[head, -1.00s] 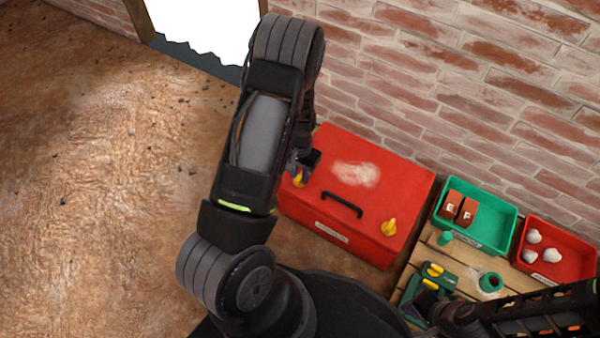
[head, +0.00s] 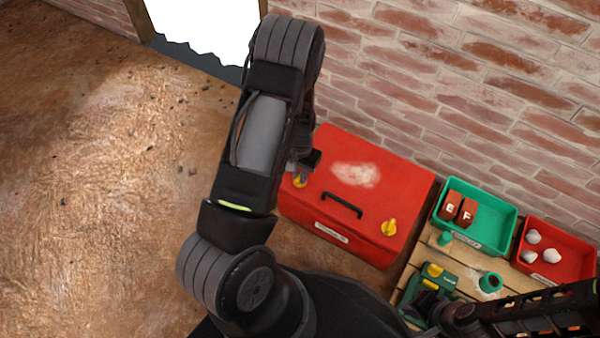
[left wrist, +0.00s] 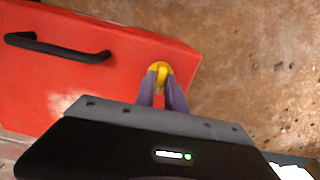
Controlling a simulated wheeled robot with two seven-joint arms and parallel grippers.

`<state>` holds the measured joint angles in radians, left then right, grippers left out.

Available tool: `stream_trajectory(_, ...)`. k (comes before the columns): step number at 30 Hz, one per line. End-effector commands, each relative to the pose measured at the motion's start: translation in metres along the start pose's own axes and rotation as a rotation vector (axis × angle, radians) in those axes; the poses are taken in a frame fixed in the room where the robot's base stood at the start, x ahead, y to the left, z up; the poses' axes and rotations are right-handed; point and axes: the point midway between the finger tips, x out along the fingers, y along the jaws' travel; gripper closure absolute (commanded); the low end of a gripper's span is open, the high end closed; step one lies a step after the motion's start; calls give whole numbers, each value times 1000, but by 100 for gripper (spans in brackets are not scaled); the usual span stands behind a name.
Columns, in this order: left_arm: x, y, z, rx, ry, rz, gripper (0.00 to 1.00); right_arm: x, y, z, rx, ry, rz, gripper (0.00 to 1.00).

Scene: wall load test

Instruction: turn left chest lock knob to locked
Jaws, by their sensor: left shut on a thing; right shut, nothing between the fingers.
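A red chest (head: 360,222) stands against the brick wall, with a black handle (head: 342,204) on it. Its left lock knob (head: 299,182) is yellow and partly hidden by my left gripper in the head view. My left gripper (left wrist: 161,80) is shut on this yellow knob (left wrist: 160,67) in the left wrist view, one finger on each side. The right lock knob (head: 389,228) is yellow and stands free at the chest's right front corner. My right gripper (head: 432,302) is shut and empty at the lower right, over the wooden table near a green tool.
A green bin (head: 490,237) with brown blocks and a red bin (head: 570,275) with white lumps sit right of the chest. A wooden pallet-like table (head: 428,262) holds a green bottle (head: 489,283) and a green-and-yellow tool (head: 434,277). The floor left of the chest is open.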

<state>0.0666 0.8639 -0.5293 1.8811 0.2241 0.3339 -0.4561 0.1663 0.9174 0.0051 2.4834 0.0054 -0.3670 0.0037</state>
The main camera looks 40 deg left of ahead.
Motion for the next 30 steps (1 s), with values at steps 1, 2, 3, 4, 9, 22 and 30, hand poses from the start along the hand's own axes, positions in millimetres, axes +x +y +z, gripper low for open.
stream_trajectory(1,-1,0,0,-15,0,0,100,-2,-1,0,0,0,0,100)
stream_trajectory(2,-1,0,0,-28,0,0,100,-2,-1,0,0,-1,0,100)
stream_trajectory(3,-1,0,0,-46,0,0,100,-3,-1,0,0,-1,0,100)
stream_trajectory(4,-1,0,0,-61,-1,0,100,-4,-1,0,0,-2,0,100)
stream_trajectory(9,-1,0,0,-170,-1,0,100,-9,-3,1,-1,-4,-1,100)
stream_trajectory(22,-2,0,0,-562,0,0,100,-22,-12,5,-7,-15,-6,100)
stream_trajectory(30,-2,0,0,-818,0,0,100,-30,-17,8,-11,-21,-9,100)
